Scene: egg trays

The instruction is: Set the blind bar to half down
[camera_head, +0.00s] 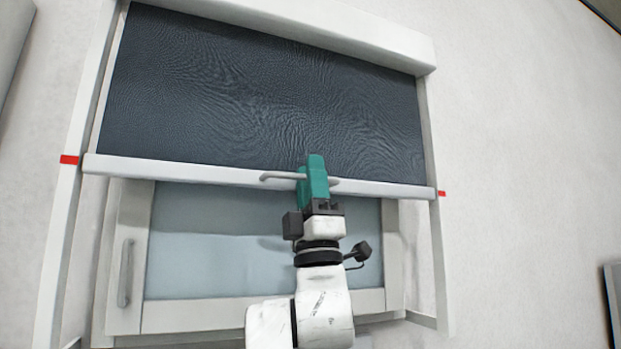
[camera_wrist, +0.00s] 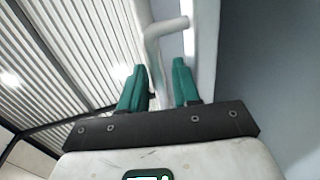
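The blind bar (camera_head: 220,173) is a white horizontal rail along the lower edge of the dark blind (camera_head: 250,90). It lies level with the red marks on the left (camera_head: 69,160) and right (camera_head: 441,194) side rails. A pale handle (camera_head: 280,176) sticks out from its middle; it also shows in the wrist view (camera_wrist: 165,29). My gripper (camera_head: 313,178) has green fingers, one on each side of the handle. In the wrist view my gripper (camera_wrist: 159,84) has the handle running between its fingers, with only a narrow space there. The exact contact is partly hidden.
Below the bar is a white-framed window (camera_head: 225,245) with a pale pane and a handle (camera_head: 126,273) at its left. The white blind housing (camera_head: 330,27) runs along the top. Bare wall (camera_head: 530,160) lies to the right.

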